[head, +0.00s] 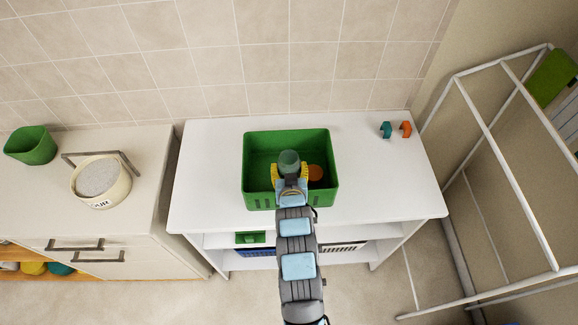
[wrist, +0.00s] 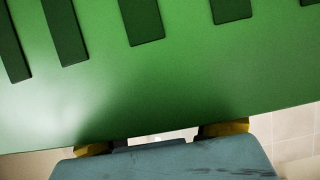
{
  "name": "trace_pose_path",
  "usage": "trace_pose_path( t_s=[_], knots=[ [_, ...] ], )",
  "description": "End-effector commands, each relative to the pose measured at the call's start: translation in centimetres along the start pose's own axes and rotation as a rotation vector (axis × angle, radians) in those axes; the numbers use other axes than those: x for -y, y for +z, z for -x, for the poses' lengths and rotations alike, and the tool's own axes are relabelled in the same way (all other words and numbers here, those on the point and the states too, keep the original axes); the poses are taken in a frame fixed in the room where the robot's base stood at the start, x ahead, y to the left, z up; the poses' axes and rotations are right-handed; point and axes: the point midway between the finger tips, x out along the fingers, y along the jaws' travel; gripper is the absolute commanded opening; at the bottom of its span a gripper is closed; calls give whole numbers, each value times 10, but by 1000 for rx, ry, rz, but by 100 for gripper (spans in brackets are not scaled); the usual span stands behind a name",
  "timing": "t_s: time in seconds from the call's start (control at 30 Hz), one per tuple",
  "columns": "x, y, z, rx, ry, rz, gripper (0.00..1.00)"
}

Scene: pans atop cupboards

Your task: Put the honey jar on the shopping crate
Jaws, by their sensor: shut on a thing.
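The green shopping crate (head: 257,148) stands open on the white countertop. My gripper (head: 290,172) reaches over its front wall, with yellow fingers on both sides of a grey-green, round-topped thing, which I take for the honey jar (head: 289,159). The jar appears over or inside the crate; whether it touches the crate floor is hidden. In the wrist view the crate's slotted green wall (wrist: 190,70) fills most of the picture. The yellow fingers (wrist: 165,138) show only partly past its edge there, and the jar is not clearly visible.
A teal piece (head: 386,130) and an orange piece (head: 406,129) sit at the counter's back right. A flour pot (head: 101,185) and green cup (head: 31,146) stand left. A white rack (head: 505,170) stands right.

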Motion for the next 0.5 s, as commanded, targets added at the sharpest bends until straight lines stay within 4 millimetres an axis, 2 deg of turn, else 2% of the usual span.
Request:
trace_pose_path(
  t_s=[0.5],
  knots=[
    [0, 13, -5, 5, 1, 0, 25]
  ],
)
